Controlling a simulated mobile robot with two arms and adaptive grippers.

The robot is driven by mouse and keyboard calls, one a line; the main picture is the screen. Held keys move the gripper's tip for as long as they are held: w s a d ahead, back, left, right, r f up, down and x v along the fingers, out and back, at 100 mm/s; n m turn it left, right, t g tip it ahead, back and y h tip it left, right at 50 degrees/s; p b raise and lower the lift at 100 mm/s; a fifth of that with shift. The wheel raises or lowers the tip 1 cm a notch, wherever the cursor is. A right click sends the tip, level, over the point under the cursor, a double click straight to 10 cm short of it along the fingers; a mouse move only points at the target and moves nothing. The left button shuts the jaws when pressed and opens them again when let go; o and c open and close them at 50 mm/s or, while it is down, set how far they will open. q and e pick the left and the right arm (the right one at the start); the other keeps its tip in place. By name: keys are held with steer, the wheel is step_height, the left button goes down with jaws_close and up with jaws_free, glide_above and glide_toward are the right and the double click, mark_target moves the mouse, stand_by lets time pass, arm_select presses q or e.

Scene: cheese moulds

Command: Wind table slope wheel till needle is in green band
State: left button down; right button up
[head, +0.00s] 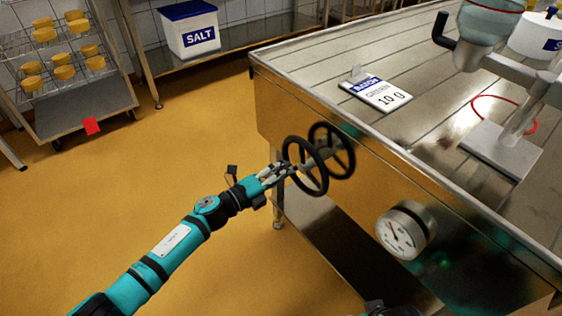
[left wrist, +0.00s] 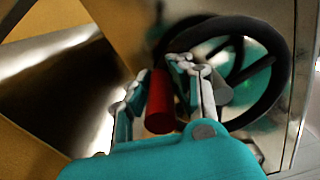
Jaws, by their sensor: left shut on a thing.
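The slope wheel (head: 324,172) is a black spoked handwheel on the steel side of the table (head: 330,110). A second wheel shape behind it looks like its reflection in the steel. My left gripper (head: 284,171) is at the wheel's left side. In the left wrist view it is shut on the wheel's red handle (left wrist: 160,102), which lies between the fingers; the black rim (left wrist: 283,65) is just beyond. The round gauge (head: 402,231) has a white face and a dark needle; its green band is too small to make out. Only a dark piece, perhaps my right gripper, shows at the bottom edge.
A salt bin (head: 190,30) and a rack of yellow cheeses (head: 62,100) are at the back. The yellow floor at left is clear.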

arm_select(q)
steer(key=shift+s+d+f+n+p, duration=0.35)
steer(key=shift+s+f+n+p, duration=0.15)
steer(key=shift+n, duration=0.6)
steer(key=shift+s+d+f+n+p, duration=0.35)
steer(key=shift+s+n, duration=0.1)
steer(key=shift+n, duration=0.65)
arm_select(e)
step_height(320, 180, down, 7)
steer(key=shift+s, duration=0.3)
arm_select(q)
steer(key=c, duration=1.2)
jaws_free()
arm_select(e)
steer(key=shift+a, duration=0.1)
arm_select(q)
steer(key=shift+o, duration=0.2)
steer(key=shift+a, duration=0.1)
steer(key=v, duration=1.2)
